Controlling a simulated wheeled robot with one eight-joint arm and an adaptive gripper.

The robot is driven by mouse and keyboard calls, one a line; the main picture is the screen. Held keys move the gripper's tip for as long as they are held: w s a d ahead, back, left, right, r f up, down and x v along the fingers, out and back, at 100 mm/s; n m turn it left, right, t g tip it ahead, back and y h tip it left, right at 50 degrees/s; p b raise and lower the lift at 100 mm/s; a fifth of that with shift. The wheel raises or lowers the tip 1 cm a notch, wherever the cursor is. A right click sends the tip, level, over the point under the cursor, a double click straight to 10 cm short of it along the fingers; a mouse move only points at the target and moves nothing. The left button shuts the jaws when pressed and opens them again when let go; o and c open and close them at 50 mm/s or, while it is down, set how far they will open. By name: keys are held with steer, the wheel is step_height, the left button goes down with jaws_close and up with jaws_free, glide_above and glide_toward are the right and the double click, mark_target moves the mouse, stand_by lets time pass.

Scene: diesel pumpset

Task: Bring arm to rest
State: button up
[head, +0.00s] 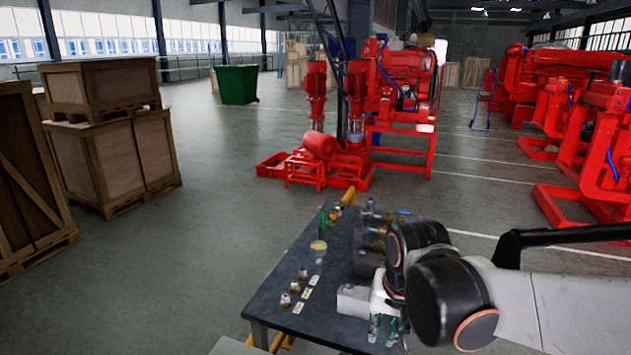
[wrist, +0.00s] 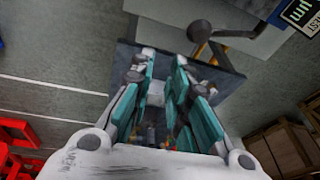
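My arm reaches in from the right of the head view, over the right side of a dark work table (head: 262,300). My gripper (head: 384,330) points down at the near right part of that table, partly hidden by my arm. In the wrist view my gripper (wrist: 165,75) has its two teal-padded fingers apart. A pale block shows between and beyond them, and I cannot tell any contact with it. A grey-white box (head: 353,300) stands on the table just left of my gripper in the head view.
Small fittings with paper labels (head: 303,295) lie along the table's left side. A yellow-topped cup (head: 318,248) and several parts stand farther back. Wooden crates (head: 112,160) stand at left, red pumpsets (head: 320,145) beyond the table. The floor between crates and table is clear.

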steer(key=s+d+f+n+t+b, duration=0.2)
steer(key=s+d+b, duration=0.5)
steer(key=s, duration=0.4)
steer(key=shift+s+f+n+t+h+b, duration=0.35)
steer(key=shift+f+t+b, duration=0.2)
steer(key=shift+f+t, duration=0.4)
steer(key=shift+r, duration=0.1)
stand_by(0.4)
